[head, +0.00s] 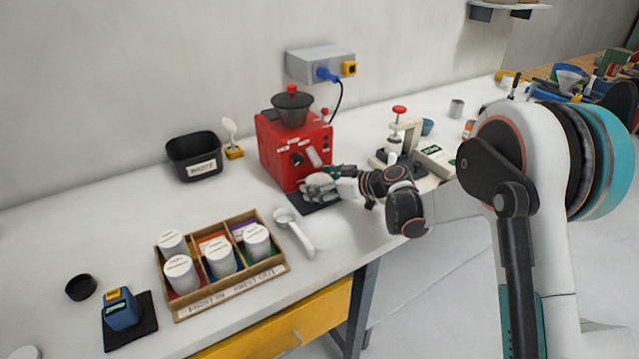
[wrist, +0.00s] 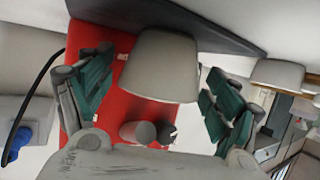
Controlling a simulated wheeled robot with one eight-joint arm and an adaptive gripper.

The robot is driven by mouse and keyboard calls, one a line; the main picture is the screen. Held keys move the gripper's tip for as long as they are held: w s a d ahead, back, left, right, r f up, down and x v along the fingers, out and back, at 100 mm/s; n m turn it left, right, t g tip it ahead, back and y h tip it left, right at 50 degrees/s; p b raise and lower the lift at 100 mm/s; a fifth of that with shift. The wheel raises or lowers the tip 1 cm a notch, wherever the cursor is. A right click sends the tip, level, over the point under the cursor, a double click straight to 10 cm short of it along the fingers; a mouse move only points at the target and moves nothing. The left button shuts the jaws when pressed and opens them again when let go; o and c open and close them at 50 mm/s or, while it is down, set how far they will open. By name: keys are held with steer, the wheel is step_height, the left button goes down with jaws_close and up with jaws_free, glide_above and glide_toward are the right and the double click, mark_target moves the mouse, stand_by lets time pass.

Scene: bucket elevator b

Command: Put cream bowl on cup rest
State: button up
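The cream bowl (wrist: 160,65) is large in the wrist view, which looks upside down. It stands in front of the red grinder (wrist: 85,40), its narrow end at the dark mat (wrist: 180,18). My gripper (wrist: 158,62) has its green-padded fingers apart, one on each side of the bowl. A gap shows on the left side; on the right, contact is hard to tell. No part is clearly identifiable as the cup rest.
A press with a red knob (head: 399,110) stands right of the grinder. A white scoop (head: 295,230) lies in front, near a wooden tray (head: 230,290) of lidded cups. A black bin (head: 194,158) stands at the back left. White counter lies bare between bin and tray.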

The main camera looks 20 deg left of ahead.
steer(key=shift+r, duration=0.2)
steer(key=p+v, duration=0.3)
steer(key=v, duration=0.9)
steer(key=s+d+r+m+t+h, duration=0.1)
steer(key=s+d+r+m+h, duration=0.25)
steer(key=s+d+r, duration=0.35)
steer(key=s+d+r+m+t+h, duration=0.1)
steer(key=s+d+r+m+h, duration=0.3)
steer(key=d, duration=0.5)
steer(key=s+d+m+t+h, duration=0.1)
steer(key=s+d+m+h, duration=0.4)
steer(key=s+d, duration=1.2)
steer(key=s+m, duration=0.2)
steer(key=s, duration=0.1)
steer(key=shift+s, duration=0.4)
